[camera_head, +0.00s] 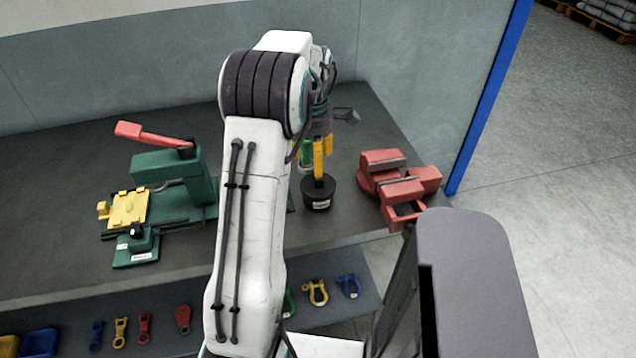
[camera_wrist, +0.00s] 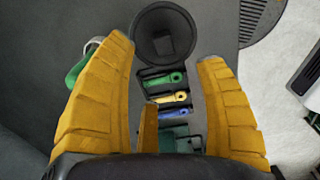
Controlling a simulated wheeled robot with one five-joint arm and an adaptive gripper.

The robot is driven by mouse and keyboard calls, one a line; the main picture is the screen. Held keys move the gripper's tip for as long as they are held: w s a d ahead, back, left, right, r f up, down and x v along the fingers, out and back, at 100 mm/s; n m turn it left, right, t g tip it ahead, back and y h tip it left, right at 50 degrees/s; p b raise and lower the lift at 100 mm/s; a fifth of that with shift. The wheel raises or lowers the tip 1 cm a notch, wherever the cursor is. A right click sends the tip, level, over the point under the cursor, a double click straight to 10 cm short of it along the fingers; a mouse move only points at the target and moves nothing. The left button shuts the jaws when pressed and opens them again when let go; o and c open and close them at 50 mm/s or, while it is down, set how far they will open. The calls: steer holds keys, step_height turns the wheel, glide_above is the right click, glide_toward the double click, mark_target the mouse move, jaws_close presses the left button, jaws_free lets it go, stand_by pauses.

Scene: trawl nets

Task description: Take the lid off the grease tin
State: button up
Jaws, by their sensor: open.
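A dark round tin with a pale label, which I take for the grease tin (camera_head: 317,203), stands upright on the grey bench, just left of the red vise. Its dark round top shows at the top centre of the wrist view (camera_wrist: 150,20), with a smaller dark raised shape in the middle. I cannot make out a seam between lid and tin. My gripper (camera_head: 318,165) has yellow fingers and points down over the tin. In the wrist view my gripper (camera_wrist: 165,52) is open, its fingers spread either side of the tin's near edge, with nothing held.
The red vise (camera_head: 398,186) stands close right of the tin. A green press with a red lever (camera_head: 170,177) stands left. A green thing (camera_head: 306,152) is partly hidden behind my gripper. My arm hides the middle of the bench.

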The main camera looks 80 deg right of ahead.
mark_target(318, 182)
steer(key=shift+s+f+p, duration=0.15)
steer(key=shift+f+p, duration=0.3)
steer(key=shift+f, duration=2.7)
steer(key=shift+c, duration=0.2)
steer(key=c, duration=1.2)
